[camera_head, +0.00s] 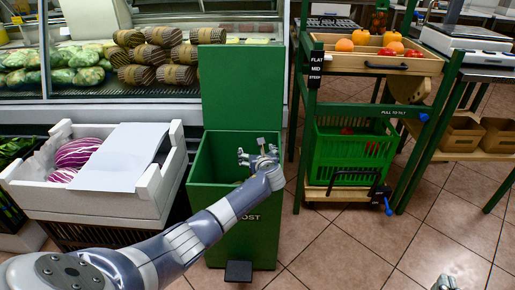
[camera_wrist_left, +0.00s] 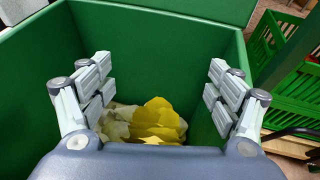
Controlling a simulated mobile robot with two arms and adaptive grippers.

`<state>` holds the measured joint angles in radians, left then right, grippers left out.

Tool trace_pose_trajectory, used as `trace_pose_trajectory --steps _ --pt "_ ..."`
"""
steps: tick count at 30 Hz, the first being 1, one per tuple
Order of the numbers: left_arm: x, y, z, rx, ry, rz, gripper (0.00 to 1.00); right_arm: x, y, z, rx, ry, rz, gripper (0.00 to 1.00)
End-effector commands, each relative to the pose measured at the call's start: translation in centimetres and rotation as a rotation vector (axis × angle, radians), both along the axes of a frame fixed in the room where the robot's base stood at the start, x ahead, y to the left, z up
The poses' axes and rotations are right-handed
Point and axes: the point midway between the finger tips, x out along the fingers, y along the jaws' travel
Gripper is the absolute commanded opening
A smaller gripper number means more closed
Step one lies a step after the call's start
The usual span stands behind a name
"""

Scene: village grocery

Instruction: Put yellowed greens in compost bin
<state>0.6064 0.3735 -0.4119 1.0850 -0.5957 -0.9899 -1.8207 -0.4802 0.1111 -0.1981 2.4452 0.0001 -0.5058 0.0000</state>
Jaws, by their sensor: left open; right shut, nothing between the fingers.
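The green compost bin (camera_head: 262,225) stands in the middle of the head view with its lid (camera_head: 242,85) raised; part of its lettering reads "OST". My left gripper (camera_head: 258,155) is over the bin's opening, open and empty. In the left wrist view, its two fingers (camera_wrist_left: 158,88) are spread wide between the bin's walls (camera_wrist_left: 150,50). Yellow leaves (camera_wrist_left: 158,118), the yellowed greens, lie down inside the bin beside paler scraps (camera_wrist_left: 115,122), below the fingers and apart from them. My right gripper (camera_head: 447,284) shows only in part at the bottom edge and is shut.
A white crate (camera_head: 150,200) with purple-striped vegetables (camera_head: 78,152) and a white sheet (camera_head: 120,157) stands left of the bin. A green shelf rack with a green basket (camera_head: 350,152) stands to the right. A glass case holds wrapped produce (camera_head: 155,55) behind. Tiled floor (camera_head: 340,240) is clear at front right.

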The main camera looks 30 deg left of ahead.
Motion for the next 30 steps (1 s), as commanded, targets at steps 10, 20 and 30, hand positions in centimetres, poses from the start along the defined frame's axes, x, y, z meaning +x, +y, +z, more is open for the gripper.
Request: trace_pose_trajectory --steps 10,20,30 --pt "0.1 0.0 4.7 0.0 -0.005 -0.001 0.83 0.0 0.0 2.6 0.0 0.0 0.0 0.0" --pt "0.1 0.0 11.2 0.0 -0.005 -0.001 0.83 0.0 0.0 5.3 -0.001 0.0 0.0 0.0" --pt "0.1 0.0 17.9 0.0 -0.005 -0.001 0.83 0.0 0.0 6.9 -0.001 0.0 0.0 0.0"
